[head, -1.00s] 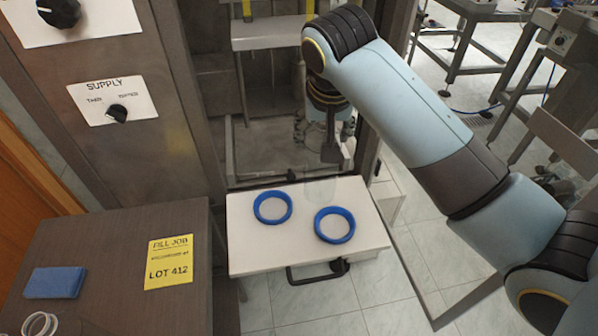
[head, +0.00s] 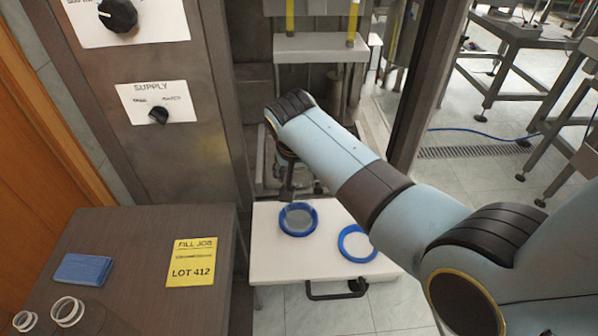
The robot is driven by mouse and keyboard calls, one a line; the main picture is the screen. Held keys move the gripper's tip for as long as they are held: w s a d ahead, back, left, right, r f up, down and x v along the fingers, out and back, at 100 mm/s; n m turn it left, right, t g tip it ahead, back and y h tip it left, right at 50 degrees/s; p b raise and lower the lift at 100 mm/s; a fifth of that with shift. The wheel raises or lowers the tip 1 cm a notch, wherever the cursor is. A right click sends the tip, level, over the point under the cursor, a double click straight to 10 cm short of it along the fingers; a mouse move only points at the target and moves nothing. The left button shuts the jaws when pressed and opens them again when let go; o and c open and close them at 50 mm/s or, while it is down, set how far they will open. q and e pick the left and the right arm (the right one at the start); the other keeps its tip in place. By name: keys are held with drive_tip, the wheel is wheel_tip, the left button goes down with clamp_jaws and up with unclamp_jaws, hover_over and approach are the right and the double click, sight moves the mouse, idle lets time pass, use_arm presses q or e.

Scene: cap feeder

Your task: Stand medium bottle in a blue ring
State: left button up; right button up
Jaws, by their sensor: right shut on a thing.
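Two blue rings lie on the white tray (head: 275,266): the left ring (head: 299,234) and the right ring (head: 345,250). My right gripper (head: 288,196) points down at the back edge of the left ring, partly hidden by its own arm. It is shut on a clear, see-through bottle (head: 299,217), which shows faintly as a greyish shape over the left ring's opening. I cannot tell whether the bottle's base is inside the ring or above it. My left gripper is out of view.
The tray has a dark front handle (head: 336,291). A metal cabinet with a supply knob (head: 158,115) stands behind the table.

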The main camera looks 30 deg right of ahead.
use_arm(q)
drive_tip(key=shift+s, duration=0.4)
use_arm(e)
drive_tip(key=shift+f, duration=0.4)
drive_tip(key=shift+f, duration=0.1)
drive_tip(key=o, duration=1)
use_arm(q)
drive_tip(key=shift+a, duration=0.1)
use_arm(e)
drive_tip(key=p+v, duration=0.7)
drive_tip(key=shift+w, duration=0.15)
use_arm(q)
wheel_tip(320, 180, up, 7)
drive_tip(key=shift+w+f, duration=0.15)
use_arm(e)
drive_tip(key=shift+v, duration=2.7)
